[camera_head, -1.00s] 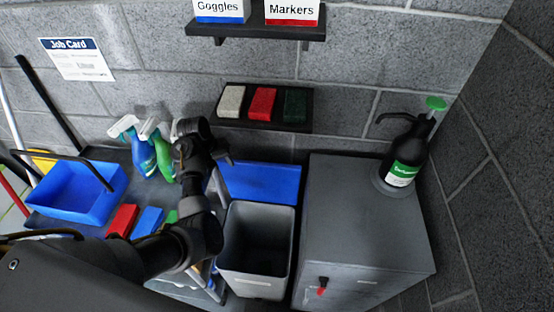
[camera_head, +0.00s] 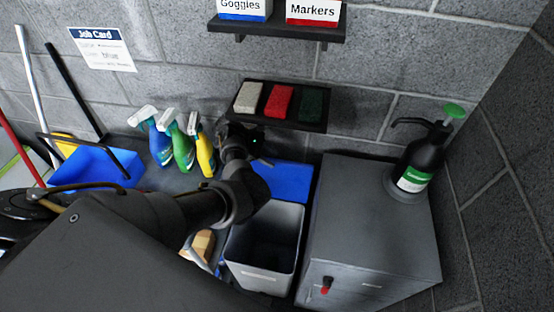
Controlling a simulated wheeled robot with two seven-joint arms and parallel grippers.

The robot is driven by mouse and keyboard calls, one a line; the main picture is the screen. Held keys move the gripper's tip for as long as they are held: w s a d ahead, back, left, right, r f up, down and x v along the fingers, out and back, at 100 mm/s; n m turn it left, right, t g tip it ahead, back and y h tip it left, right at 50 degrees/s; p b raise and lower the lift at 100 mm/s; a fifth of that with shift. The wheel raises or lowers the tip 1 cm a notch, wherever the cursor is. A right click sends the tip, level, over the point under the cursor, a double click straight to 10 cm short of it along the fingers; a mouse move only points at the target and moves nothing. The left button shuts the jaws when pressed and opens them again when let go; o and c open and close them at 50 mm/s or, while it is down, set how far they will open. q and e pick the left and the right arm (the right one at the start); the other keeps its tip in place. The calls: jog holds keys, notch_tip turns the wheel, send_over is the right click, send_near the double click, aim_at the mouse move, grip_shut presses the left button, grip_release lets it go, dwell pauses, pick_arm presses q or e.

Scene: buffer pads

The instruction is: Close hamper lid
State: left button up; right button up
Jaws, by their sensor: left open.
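The hamper is a grey open-topped bin (camera_head: 265,277), standing on the floor between the shelf unit and the grey cabinet. Its blue lid (camera_head: 287,182) stands raised at the back, against the wall side, so the dark inside shows. My left arm comes in from the left and crosses in front of the hamper's left side. My left gripper (camera_head: 258,160) is open at the upper left edge of the lid and hides that corner; I cannot tell whether it touches the lid. My right gripper is not in view.
A grey cabinet (camera_head: 370,230) with a black pump bottle (camera_head: 420,165) stands right of the hamper. Spray bottles (camera_head: 180,150) stand to the left. A wall shelf with sponges (camera_head: 278,101) hangs just above the gripper.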

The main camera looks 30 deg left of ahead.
aim_at(275, 160)
pick_arm(q)
jog(key=shift+x, duration=1.75)
grip_shut()
jog(key=shift+f, duration=0.1)
